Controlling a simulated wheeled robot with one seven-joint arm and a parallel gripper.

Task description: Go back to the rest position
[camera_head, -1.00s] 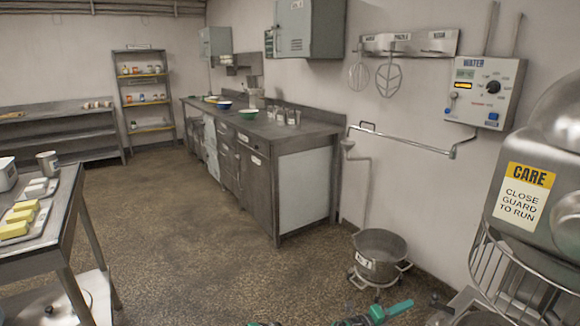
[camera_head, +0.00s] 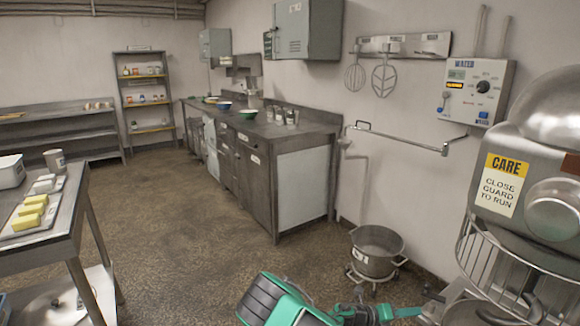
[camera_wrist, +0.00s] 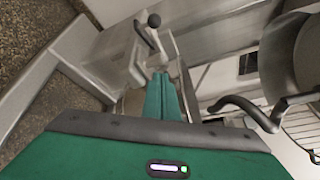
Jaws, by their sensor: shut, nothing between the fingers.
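My gripper shows in the wrist view (camera_wrist: 161,95), its two green fingers together with nothing between them. Its tips are in front of pale metal machine parts, close to a lever with a black knob (camera_wrist: 154,20); I cannot tell whether they touch. In the head view, green and black parts of my arm cross the bottom edge, left of the mixer (camera_head: 530,185).
The mixer with its wire guard (camera_head: 505,262) fills the right side. A wheeled steel bowl (camera_head: 378,250) stands by the wall. A table (camera_head: 62,225) with butter blocks stands left. The middle floor is open.

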